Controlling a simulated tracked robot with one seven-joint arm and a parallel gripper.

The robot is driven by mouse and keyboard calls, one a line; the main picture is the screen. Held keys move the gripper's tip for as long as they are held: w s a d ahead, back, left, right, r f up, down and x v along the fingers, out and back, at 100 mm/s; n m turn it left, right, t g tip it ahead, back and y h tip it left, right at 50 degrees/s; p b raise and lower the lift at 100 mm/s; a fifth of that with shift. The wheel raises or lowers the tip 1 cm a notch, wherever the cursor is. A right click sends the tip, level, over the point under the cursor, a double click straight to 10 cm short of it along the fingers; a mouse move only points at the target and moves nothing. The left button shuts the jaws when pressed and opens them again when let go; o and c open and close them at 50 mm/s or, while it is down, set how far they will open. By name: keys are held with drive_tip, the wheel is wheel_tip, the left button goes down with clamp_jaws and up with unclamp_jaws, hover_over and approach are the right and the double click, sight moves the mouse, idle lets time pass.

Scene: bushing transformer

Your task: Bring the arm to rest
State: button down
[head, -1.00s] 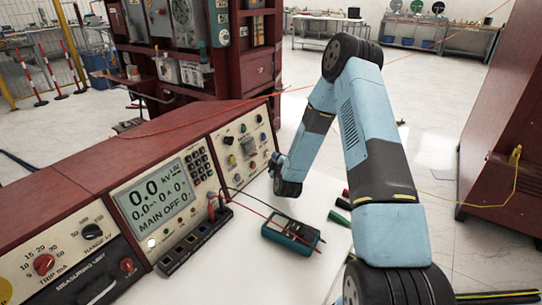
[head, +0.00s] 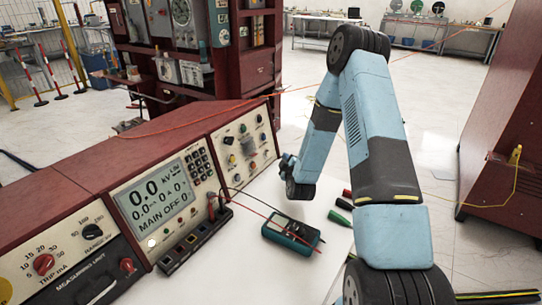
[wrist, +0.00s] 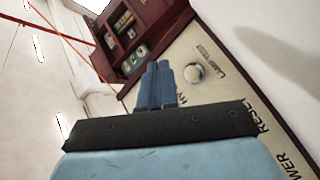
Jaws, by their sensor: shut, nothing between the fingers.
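My arm is blue and black. In the head view it rises at the right, bends at a high elbow and comes down toward the right end of the red control console (head: 150,140). My gripper (head: 284,160) is at the end, small and partly hidden by my wrist, close to the console's right panel. In the wrist view my gripper (wrist: 158,72) shows two blue fingers side by side, shut and empty. Beyond them is the cream panel (wrist: 235,85) with a round white knob (wrist: 194,73) and printed lettering. I cannot tell any contact with the panel.
A teal multimeter (head: 292,232) with red and black leads lies on the white table (head: 235,260) below my wrist. A red cabinet (head: 505,130) stands at the right. The floor behind is open.

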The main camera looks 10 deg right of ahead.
drive_tip(key=shift+r, duration=0.15)
drive_tip(key=s+r+m+g, duration=0.25)
drive_tip(key=s+r, duration=0.25)
drive_tip(key=r, duration=0.7)
drive_tip(key=s+r+m+g, duration=0.2)
drive_tip(key=s+r+g, duration=0.25)
drive_tip(key=r, duration=0.75)
drive_tip(key=s+r+m+g, duration=0.1)
drive_tip(key=s+r+m, duration=0.1)
drive_tip(key=s, duration=0.9)
drive_tip(key=s+r+m+g, duration=0.2)
drive_tip(key=s+r, duration=0.3)
drive_tip(key=s, duration=0.6)
drive_tip(key=s+r+m+g, duration=0.1)
drive_tip(key=s+r+m, duration=0.2)
drive_tip(key=s, duration=0.8)
drive_tip(key=shift+r, duration=0.35)
drive_tip(key=shift+s+d, duration=0.1)
drive_tip(key=shift+s, duration=0.1)
